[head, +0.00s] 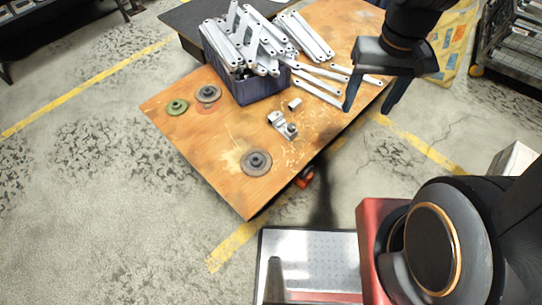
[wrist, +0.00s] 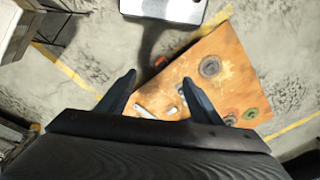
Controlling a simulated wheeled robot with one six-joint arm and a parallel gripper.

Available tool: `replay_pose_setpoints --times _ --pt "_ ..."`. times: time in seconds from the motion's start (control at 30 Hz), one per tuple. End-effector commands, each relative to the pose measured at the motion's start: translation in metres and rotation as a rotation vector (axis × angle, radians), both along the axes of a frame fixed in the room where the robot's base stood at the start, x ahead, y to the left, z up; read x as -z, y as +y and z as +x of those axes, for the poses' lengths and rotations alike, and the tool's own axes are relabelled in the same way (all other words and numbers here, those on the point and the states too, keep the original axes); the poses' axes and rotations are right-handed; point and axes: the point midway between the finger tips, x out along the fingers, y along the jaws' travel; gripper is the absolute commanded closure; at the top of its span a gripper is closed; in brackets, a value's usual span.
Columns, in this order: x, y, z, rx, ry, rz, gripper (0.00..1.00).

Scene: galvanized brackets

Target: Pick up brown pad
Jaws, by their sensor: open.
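A reddish-brown round pad (head: 206,105) lies on the wooden table at its left part in the head view, partly covered by a grey disc (head: 208,92). A reddish-brown disc (wrist: 230,117) also shows in the wrist view near the lower right, partly hidden by my gripper. A green disc (head: 177,107) lies just left of the pad. My gripper (head: 368,108) is open and empty above the table's right edge, well to the right of the pad. Its two spread fingers also show in the wrist view (wrist: 158,78).
A dark blue bin (head: 243,92) full of pale metal brackets stands at the back of the table (head: 205,143). Loose brackets (head: 318,92) lie right of it. A metal fitting (head: 283,125) and another grey disc (head: 256,162) lie nearer the front. The table's left front is mostly clear.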

Motion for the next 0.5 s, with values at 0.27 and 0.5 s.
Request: replay_pose_setpoints --times 0.27,0.5 --pt "0.117 0.094 0.065 -0.018 0.024 0.001 0.41" --pt "0.239 0.197 0.091 -0.012 0.035 -0.001 0.41"
